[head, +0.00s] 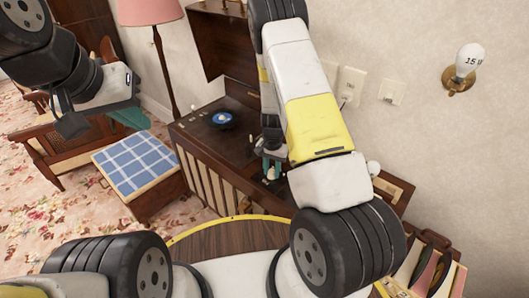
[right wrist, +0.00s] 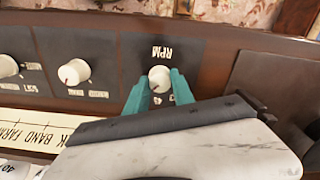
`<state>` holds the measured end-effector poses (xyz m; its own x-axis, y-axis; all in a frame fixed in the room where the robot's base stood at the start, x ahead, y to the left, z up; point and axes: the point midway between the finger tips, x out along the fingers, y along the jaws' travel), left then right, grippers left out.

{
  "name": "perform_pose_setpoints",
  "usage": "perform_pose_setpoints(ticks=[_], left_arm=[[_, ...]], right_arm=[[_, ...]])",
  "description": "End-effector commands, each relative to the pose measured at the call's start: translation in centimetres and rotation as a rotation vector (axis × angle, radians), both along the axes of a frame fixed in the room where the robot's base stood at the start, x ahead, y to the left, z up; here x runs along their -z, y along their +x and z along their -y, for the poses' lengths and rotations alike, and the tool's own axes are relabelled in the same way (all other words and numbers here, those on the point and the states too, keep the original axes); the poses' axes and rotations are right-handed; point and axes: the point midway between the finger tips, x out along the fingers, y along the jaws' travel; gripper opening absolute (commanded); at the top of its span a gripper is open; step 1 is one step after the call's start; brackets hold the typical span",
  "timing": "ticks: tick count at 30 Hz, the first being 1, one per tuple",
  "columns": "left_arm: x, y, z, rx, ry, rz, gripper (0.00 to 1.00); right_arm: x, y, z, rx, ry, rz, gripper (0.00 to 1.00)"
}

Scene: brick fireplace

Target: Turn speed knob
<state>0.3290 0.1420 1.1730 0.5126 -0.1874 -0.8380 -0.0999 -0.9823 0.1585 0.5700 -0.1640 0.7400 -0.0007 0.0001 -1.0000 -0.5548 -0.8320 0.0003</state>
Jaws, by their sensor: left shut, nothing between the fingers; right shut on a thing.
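The speed knob (right wrist: 159,78) is a small white dial on a dark panel, under upside-down "RPM" lettering in the right wrist view. The teal fingers of my right gripper (right wrist: 158,95) are on both sides of it, shut on it. In the head view my right gripper (head: 272,166) reaches down to the wooden record console (head: 232,150), and the knob cannot be made out there. My left gripper (head: 131,117) is shut and empty, in the air at the upper left, away from the console.
Two other white knobs (right wrist: 74,72) (right wrist: 7,66) sit left of the speed knob, with a tuning scale (right wrist: 30,126) below. A blue-labelled record (head: 222,119) lies on the console. A checked footstool (head: 137,163), chair (head: 62,150) and pink-shaded lamp (head: 150,12) stand nearby.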

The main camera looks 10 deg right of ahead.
Motion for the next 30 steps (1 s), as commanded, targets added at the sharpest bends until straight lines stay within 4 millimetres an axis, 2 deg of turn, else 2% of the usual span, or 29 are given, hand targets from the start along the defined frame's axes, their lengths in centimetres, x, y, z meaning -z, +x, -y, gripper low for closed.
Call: perform_pose_setpoints(ticks=[2, 3, 6, 17, 30], left_arm=[[0.0, 0.0, 0.0, 0.0, 0.0, 0.0, 0.0], [0.0, 0.0, 0.0, 0.0, 0.0, 0.0, 0.0], [0.0, 0.0, 0.0, 0.0, 0.0, 0.0, 0.0], [0.0, 0.0, 0.0, 0.0, 0.0, 0.0, 0.0], [0.0, 0.0, 0.0, 0.0, 0.0, 0.0, 0.0]], right_arm=[[-0.1, 0.1, 0.0, 0.0, 0.0, 0.002, 0.0], [-0.1, 0.1, 0.0, 0.0, 0.0, 0.002, 0.33], [-0.1, 0.1, 0.0, 0.0, 0.0, 0.002, 0.51], [-0.4, 0.1, 0.0, -0.001, 0.0, 0.002, 0.51], [-6.9, 0.1, 0.0, -0.002, 0.0, 0.004, 0.51]])
